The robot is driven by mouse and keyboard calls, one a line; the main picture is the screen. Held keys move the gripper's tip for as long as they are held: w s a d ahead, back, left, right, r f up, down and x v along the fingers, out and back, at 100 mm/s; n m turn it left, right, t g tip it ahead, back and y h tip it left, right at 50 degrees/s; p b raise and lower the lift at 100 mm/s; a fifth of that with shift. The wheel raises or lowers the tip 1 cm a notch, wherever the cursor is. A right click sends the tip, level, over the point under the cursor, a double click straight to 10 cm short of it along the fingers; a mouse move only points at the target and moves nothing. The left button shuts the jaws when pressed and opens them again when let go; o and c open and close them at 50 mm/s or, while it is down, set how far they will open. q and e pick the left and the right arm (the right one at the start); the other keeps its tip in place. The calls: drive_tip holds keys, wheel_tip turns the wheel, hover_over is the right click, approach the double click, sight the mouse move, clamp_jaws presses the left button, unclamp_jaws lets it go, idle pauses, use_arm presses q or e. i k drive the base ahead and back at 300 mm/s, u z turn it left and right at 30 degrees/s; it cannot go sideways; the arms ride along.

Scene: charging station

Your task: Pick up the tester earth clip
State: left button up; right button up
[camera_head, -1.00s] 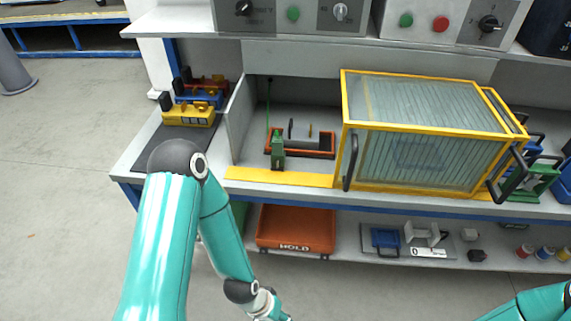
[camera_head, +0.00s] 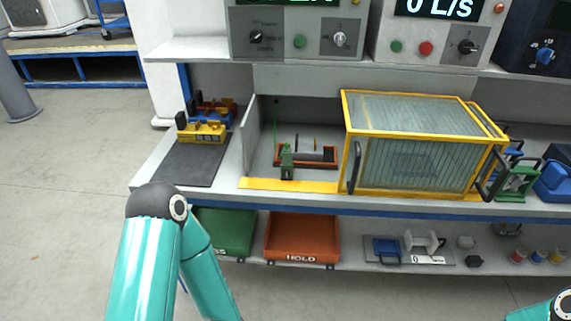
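A small green clip-like piece (camera_head: 287,162), which looks like the earth clip, stands upright at the front of the open bay left of the yellow-framed cage. A thin green line (camera_head: 275,122), apparently its lead, hangs at the bay's back left. Just behind the clip is an orange-red tray (camera_head: 326,164) holding a grey cylindrical part (camera_head: 309,154). My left arm comes up at the lower left and bends back down. Its gripper is below the picture. Only a bit of my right arm shows at the bottom right corner, without its gripper.
The yellow-framed clear cage (camera_head: 415,195) with dark handles stands right of the bay. A dark mat (camera_head: 190,165) with yellow, red and blue blocks lies left. Green (camera_head: 225,230) and orange HOLD (camera_head: 302,238) bins sit below. A yellow strip (camera_head: 285,185) edges the bench.

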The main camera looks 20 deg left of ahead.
sight(287, 162)
drive_tip(key=u, duration=0.05)
drive_tip(key=i, duration=0.9)
drive_tip(key=z, duration=0.05)
